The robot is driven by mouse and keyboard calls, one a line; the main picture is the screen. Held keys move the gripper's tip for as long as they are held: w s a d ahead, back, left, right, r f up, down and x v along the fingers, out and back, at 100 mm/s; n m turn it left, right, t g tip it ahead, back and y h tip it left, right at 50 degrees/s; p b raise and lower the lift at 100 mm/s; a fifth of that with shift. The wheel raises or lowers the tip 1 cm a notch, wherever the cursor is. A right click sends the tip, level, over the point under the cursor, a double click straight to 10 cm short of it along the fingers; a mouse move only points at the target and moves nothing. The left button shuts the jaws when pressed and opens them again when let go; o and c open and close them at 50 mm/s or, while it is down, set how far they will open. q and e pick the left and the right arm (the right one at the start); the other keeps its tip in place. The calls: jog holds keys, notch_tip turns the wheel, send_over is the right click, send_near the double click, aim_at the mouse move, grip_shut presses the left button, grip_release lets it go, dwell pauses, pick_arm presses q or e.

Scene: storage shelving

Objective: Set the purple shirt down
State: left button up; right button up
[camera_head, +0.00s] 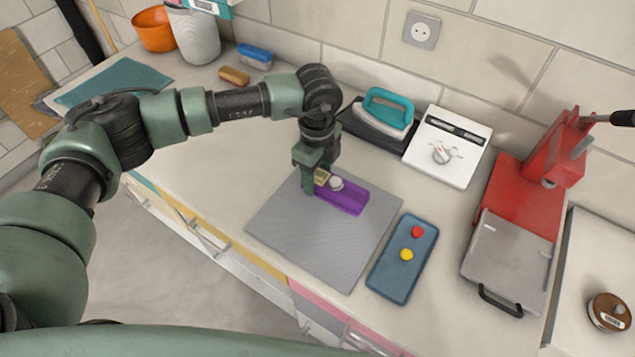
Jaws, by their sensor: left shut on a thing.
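The purple shirt (350,200) is a small folded purple piece at the upper middle of a grey square mat (300,240) on the counter. My left gripper (322,188) points down at the shirt's left end and is shut on it. A small pale round thing and a yellowish tag show at the gripper, on or just above the shirt. I cannot tell whether the shirt touches the mat. My right gripper is not in view.
A blue tray (390,275) with a red and a yellow button lies right of the mat. An iron (385,112), a white panel (447,148) and a red press (515,200) stand behind and right. The counter left of the mat is clear.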

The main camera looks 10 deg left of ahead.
aim_at(317, 196)
pick_arm(q)
notch_tip(317, 196, down, 4)
jog(key=shift+f+p, duration=0.1)
jog(key=shift+p, duration=0.45)
jog(key=shift+f, duration=0.3)
jog(key=shift+f, duration=0.15)
jog(key=o, duration=1.4)
